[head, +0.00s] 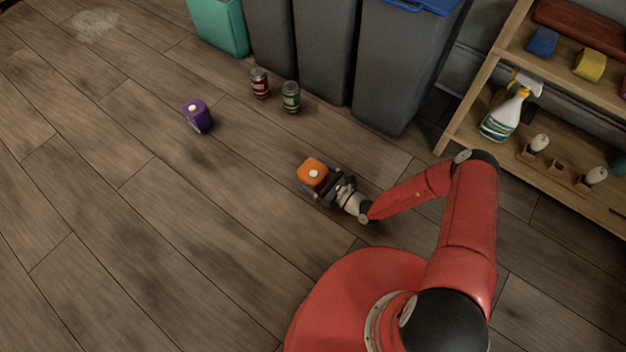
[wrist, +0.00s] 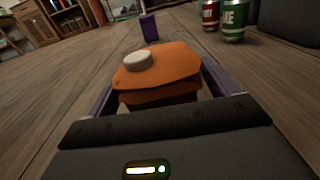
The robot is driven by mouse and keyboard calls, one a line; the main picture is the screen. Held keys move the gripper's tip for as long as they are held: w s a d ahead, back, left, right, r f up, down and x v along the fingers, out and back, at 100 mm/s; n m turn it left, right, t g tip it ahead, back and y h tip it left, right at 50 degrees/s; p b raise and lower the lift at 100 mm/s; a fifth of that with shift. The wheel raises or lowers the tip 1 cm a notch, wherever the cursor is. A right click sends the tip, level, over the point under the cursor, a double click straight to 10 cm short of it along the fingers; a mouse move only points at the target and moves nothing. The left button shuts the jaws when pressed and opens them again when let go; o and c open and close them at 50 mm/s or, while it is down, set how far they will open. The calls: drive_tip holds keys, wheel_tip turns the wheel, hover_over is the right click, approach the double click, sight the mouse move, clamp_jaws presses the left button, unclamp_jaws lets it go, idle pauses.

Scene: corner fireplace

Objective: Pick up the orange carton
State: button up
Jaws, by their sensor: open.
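The orange carton (head: 312,172) stands on the wooden floor, with a white cap on its top. In the wrist view the orange carton (wrist: 158,72) fills the middle, close in front of the gripper's palm. My gripper (head: 316,180) is low at the floor and open, with its purple fingers on either side of the carton. In the wrist view the gripper (wrist: 158,95) shows a finger at the carton's left and one at its right. A narrow gap shows on the right side. The carton's lower part is hidden by the gripper.
A purple carton (head: 198,116) stands on the floor to the upper left. A red can (head: 260,83) and a green can (head: 291,97) stand before the grey bins (head: 385,75). A wooden shelf (head: 560,170) with a spray bottle (head: 507,110) is at the right. Floor at left is clear.

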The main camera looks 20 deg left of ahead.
drive_tip(key=x, duration=0.2)
drive_tip(key=shift+w+a, duration=0.15)
drive_tip(key=shift+a, duration=0.15)
drive_tip(key=shift+c, duration=0.5)
drive_tip(key=c, duration=1)
drive_tip(key=shift+o, duration=0.2)
wheel_tip(320, 180, up, 20)
drive_tip(key=p, duration=0.5)
